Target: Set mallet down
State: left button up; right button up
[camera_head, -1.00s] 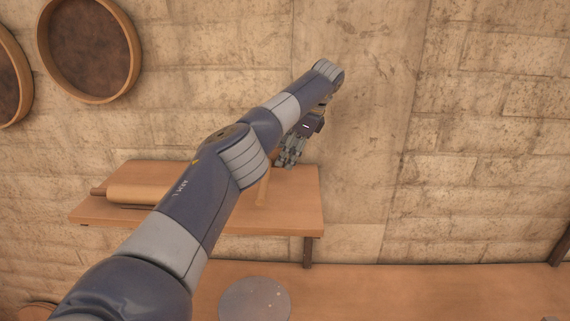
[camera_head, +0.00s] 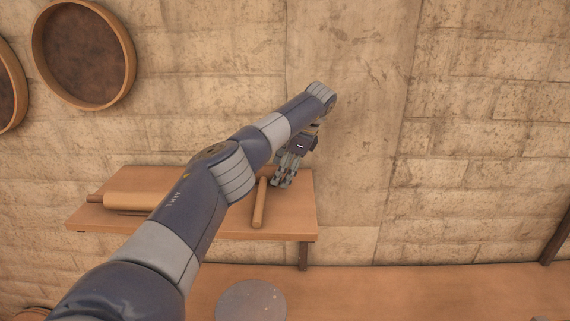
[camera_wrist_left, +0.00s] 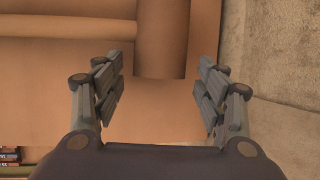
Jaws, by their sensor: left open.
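The wooden mallet lies on the wall shelf (camera_head: 180,231), and its handle (camera_head: 259,203) points toward the shelf's front edge. My arm hides its head in the head view. In the left wrist view the handle (camera_wrist_left: 65,30) runs across the upper left and the thick head (camera_wrist_left: 162,42) hangs down from the top, on the wall side. My left gripper (camera_head: 282,184) is low at the back right of the shelf, beside the mallet. In the left wrist view the gripper (camera_wrist_left: 160,75) is open, with gaps on both sides of the head's end. My right gripper is not in view.
A rolling-pin-like wooden roller (camera_head: 138,201) lies on the shelf's left part. The stone wall (camera_head: 460,130) stands close behind my gripper. Round wooden sieves (camera_head: 131,60) hang at upper left. A bench (camera_head: 400,292) below carries a grey disc (camera_head: 251,301).

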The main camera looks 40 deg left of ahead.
pick_arm(q)
jog(key=shift+w+d+r, duration=0.1)
jog(key=shift+d+r, duration=0.05)
jog(key=shift+r, duration=0.1)
jog(key=b+v, duration=0.2)
jog(key=v, duration=0.2)
jog(key=shift+w+d+r, duration=0.1)
jog(key=shift+d+r, duration=0.05)
jog(key=shift+r, duration=0.05)
jog(key=v, duration=0.7)
jog(key=shift+p, duration=0.4)
